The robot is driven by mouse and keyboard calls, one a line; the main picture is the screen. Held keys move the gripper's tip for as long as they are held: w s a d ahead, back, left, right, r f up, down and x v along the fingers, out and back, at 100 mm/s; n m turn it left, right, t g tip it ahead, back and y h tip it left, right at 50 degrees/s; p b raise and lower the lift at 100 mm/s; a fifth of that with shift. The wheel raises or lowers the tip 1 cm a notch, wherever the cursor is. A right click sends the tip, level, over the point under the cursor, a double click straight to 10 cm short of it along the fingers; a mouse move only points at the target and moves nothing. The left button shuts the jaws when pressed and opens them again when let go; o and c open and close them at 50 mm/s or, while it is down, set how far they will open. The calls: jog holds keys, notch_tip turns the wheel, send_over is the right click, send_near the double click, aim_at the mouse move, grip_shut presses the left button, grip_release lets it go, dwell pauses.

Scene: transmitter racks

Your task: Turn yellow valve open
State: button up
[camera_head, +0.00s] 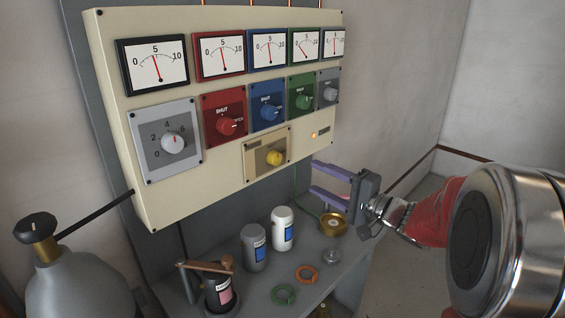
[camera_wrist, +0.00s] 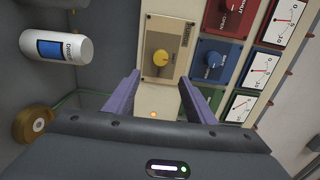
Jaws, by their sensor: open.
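The yellow valve (camera_head: 275,158) is a round knob on a tan plate (camera_head: 254,168) at the bottom of the cream panel. In the wrist view my gripper (camera_wrist: 157,92) points toward the panel.
Red (camera_head: 228,126), blue (camera_head: 269,113) and green (camera_head: 303,102) knobs sit above the valve, below several gauges. The shelf (camera_head: 258,285) below holds white (camera_head: 283,229) and grey (camera_head: 254,248) bottles, rings and a brass part (camera_head: 334,225). A grey cylinder (camera_head: 72,285) stands at left.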

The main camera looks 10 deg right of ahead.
aim_at(278, 160)
jog(key=shift+a, duration=0.1)
jog(key=x, duration=1.3)
jog(key=shift+w+a, duration=0.25)
jog(key=shift+w, duration=0.05)
jog(key=shift+c, duration=0.5)
jog(key=c, duration=0.9)
jog(key=shift+d+f, duration=0.1)
jog(key=shift+d, duration=0.1)
jog(key=shift+c, duration=0.2)
jog(key=shift+a, duration=0.1)
